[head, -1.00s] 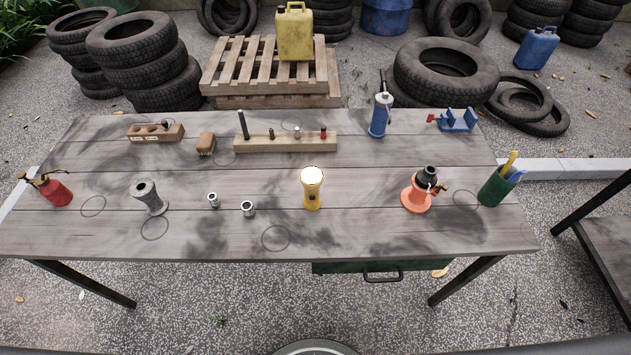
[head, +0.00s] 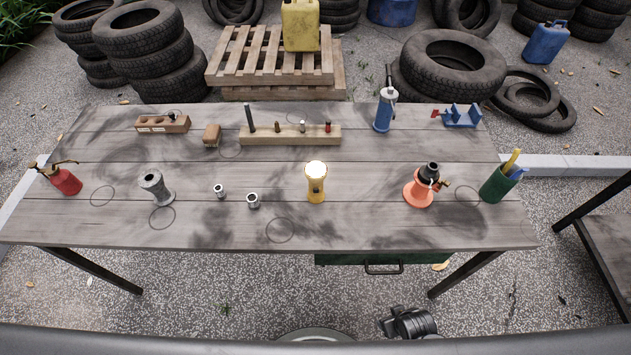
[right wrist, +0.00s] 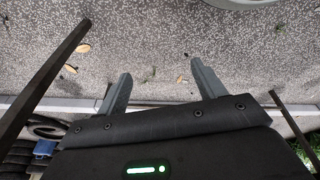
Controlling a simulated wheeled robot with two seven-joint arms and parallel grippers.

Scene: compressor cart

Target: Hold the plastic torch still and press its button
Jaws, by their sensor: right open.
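The plastic torch (head: 316,190) is yellow and stands upright near the front middle of the table. Its wide head is on top and its face looks bright white. A small dark patch on its front side looks like the button. Nothing touches the torch. My right gripper (right wrist: 162,85) is open and empty in the right wrist view, with paving behind its two grey fingers; the torch is not in that view. My left gripper is not in view.
On the wooden table (head: 350,232), small metal sockets (head: 252,200) and a grey spool (head: 156,186) stand left of the torch. An orange-based object (head: 420,190) and a green cup (head: 499,184) stand right. A wooden block with pegs (head: 290,135) lies behind. Table around the torch is clear.

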